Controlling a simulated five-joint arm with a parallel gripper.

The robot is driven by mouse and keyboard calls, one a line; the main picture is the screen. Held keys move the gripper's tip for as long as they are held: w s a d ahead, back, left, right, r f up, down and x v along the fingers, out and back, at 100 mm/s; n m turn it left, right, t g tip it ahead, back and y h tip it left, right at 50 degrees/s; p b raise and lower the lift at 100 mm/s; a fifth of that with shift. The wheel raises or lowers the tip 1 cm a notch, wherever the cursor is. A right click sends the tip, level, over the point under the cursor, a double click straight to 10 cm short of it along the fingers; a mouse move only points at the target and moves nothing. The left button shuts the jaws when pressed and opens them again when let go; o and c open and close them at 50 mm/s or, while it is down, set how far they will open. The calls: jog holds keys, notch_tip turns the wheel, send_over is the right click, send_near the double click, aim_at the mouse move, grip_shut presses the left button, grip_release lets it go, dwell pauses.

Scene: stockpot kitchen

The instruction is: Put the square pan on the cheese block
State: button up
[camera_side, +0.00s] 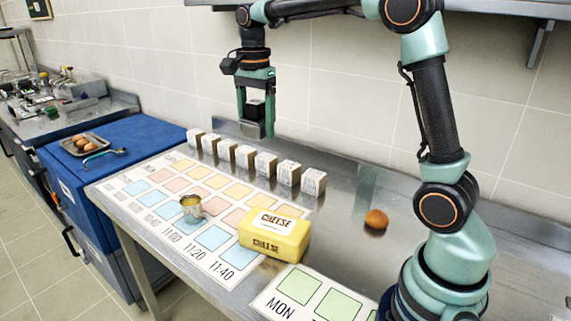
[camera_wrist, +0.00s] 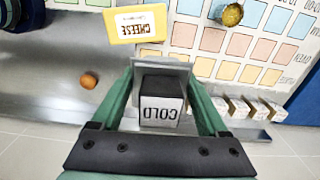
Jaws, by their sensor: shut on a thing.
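My gripper (camera_side: 257,125) is raised over the back of the steel counter, behind the row of small boxes. It is shut on a block with a dark top and a white face marked COLD (camera_wrist: 160,112); the block looks dark in the side view (camera_side: 256,109). The yellow cheese block (camera_side: 274,234) lies on the counter at the edge of the printed chart, well apart from my gripper. It is at the top in the wrist view (camera_wrist: 140,25). No pan is clearly seen in my gripper. A squarish metal tray with eggs (camera_side: 96,148) is at the far left.
Several white labelled boxes (camera_side: 265,163) stand in a row behind the chart (camera_side: 135,187). A small metal cup with a handle (camera_side: 191,208) stands on the chart. A brown round item (camera_side: 376,219) lies to the right. Bare counter lies between it and the boxes.

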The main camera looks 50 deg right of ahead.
jog(key=r, duration=0.1)
send_over(274, 223)
jog(key=shift+m, duration=0.3)
notch_tip(274, 223, down, 20)
jog(key=shift+f, duration=0.1)
jog(key=shift+f, duration=0.1)
jog(key=o, duration=1.5)
